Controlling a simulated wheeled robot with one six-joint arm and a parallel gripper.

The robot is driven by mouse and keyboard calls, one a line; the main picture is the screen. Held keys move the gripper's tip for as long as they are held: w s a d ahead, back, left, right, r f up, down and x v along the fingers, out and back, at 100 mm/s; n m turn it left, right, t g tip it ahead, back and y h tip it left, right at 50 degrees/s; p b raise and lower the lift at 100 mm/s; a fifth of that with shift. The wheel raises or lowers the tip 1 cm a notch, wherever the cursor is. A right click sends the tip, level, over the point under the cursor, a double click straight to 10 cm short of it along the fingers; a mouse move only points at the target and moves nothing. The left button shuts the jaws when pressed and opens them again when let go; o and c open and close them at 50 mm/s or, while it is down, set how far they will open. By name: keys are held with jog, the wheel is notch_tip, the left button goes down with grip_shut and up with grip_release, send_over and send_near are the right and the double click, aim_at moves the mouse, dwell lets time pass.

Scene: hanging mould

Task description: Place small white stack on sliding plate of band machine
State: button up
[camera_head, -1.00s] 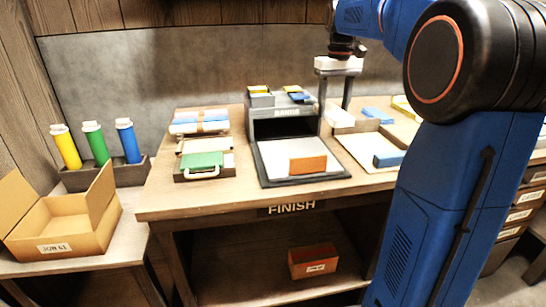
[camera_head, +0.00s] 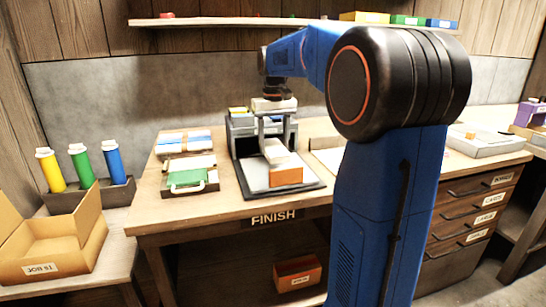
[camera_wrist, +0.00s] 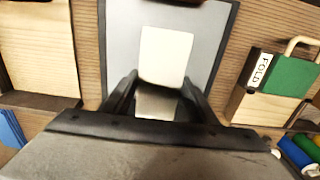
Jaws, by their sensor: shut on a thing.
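The small white stack (camera_head: 277,152) is between the fingers of my gripper (camera_head: 275,140), which is shut on it. It hangs over the sliding plate (camera_head: 247,178) of the band machine (camera_head: 240,128), a light grey plate with a dark border. An orange block (camera_head: 287,175) stands on the plate in front of the stack. In the wrist view the white stack (camera_wrist: 165,56) shows between my gripper's fingers (camera_wrist: 158,88) with the plate (camera_wrist: 118,45) behind it. I cannot tell whether the stack touches the plate.
A green case (camera_head: 186,178) and stacked boards (camera_head: 184,142) lie left of the machine. A pale board (camera_head: 327,158) lies to its right, partly hidden by my arm. Coloured bottles (camera_head: 81,167) and an open carton (camera_head: 50,245) stand at the far left. A shelf (camera_head: 240,22) runs above.

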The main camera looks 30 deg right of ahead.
aim_at(274, 147)
jog(key=shift+f, duration=2.1)
jog(key=shift+f, duration=0.15)
jog(key=o, duration=1.1)
notch_tip(274, 147, up, 12)
jog(key=shift+r, duration=0.15)
jog(key=s+a+f+n+t, duration=0.1)
jog(key=s+a+f, duration=0.4)
jog(key=s, duration=0.5)
jog(key=s+a+f+n+t, duration=0.1)
jog(key=s+a+f, duration=0.4)
jog(key=s+f, duration=0.5)
jog(key=s+a+f+n+t, duration=0.1)
jog(key=s+a+f, duration=0.4)
jog(key=s, duration=0.5)
jog(key=shift+s+a+f+t, duration=0.1)
jog(key=shift+a+f+t, duration=0.1)
jog(key=shift+f+t, duration=0.35)
jog(key=shift+a+f+t, duration=0.2)
jog(key=shift+f+t, duration=0.15)
jog(key=shift+f, duration=0.35)
